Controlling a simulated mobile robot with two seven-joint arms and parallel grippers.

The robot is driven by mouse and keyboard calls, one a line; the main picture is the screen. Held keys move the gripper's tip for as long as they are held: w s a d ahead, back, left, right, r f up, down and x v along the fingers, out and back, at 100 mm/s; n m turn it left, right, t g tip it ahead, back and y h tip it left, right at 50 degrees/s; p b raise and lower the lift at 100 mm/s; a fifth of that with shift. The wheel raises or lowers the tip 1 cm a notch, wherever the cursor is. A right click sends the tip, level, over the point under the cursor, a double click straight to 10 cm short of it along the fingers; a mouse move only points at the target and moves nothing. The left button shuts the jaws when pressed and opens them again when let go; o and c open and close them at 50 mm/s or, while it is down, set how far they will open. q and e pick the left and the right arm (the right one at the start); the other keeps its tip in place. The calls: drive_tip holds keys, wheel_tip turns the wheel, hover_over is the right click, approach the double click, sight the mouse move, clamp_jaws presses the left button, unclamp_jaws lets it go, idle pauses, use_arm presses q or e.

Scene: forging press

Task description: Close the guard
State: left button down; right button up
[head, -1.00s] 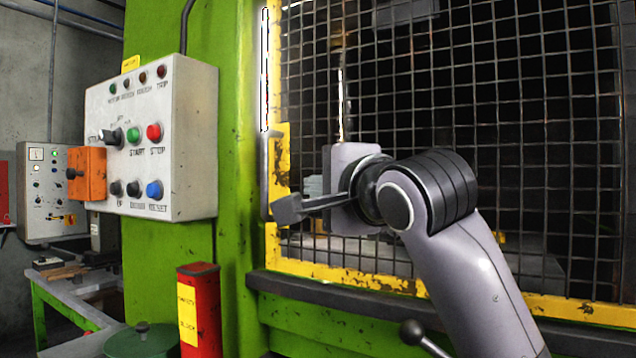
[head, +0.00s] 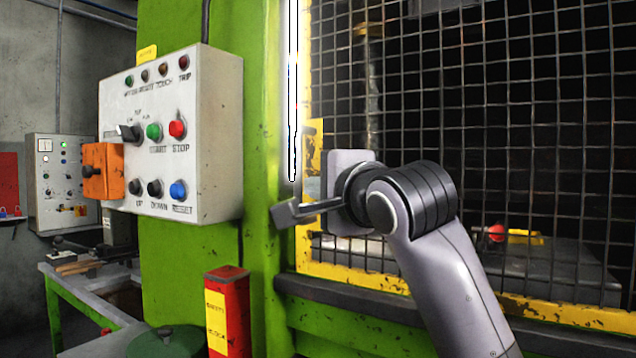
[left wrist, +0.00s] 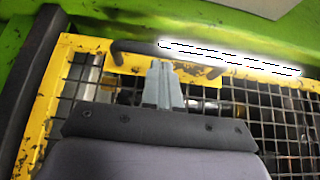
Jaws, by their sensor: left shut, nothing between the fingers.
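The guard is a wire mesh panel in a chipped yellow frame (head: 370,281), standing right of the green press column. In the left wrist view its yellow frame (left wrist: 48,95) crosses the picture, with a dark bar handle (left wrist: 135,47) on it. My left gripper (head: 280,217) is shut and empty, in front of the guard's left edge and pointing left. In the left wrist view its closed fingers (left wrist: 165,70) reach up to the handle bar; I cannot tell whether they touch it. In the head view I cannot make out the handle. My right gripper is not in view.
A control box (head: 170,135) with an orange block (head: 102,171) stands left of the guard on the green column (head: 263,230). A red post (head: 228,310) and a green lid (head: 167,342) are below it. A bright vertical strip (head: 293,90) runs beside the guard.

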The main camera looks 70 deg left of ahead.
use_arm(q)
drive_tip(key=shift+s+a, duration=0.1)
drive_tip(key=shift+s, duration=0.05)
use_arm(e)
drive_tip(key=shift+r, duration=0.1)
use_arm(q)
drive_tip(key=s+a+b, duration=0.1)
drive_tip(key=a, duration=0.1)
drive_tip(key=s+a+b, duration=0.1)
drive_tip(key=a, duration=0.1)
drive_tip(key=shift+s+r, duration=0.15)
drive_tip(key=shift+s, duration=0.25)
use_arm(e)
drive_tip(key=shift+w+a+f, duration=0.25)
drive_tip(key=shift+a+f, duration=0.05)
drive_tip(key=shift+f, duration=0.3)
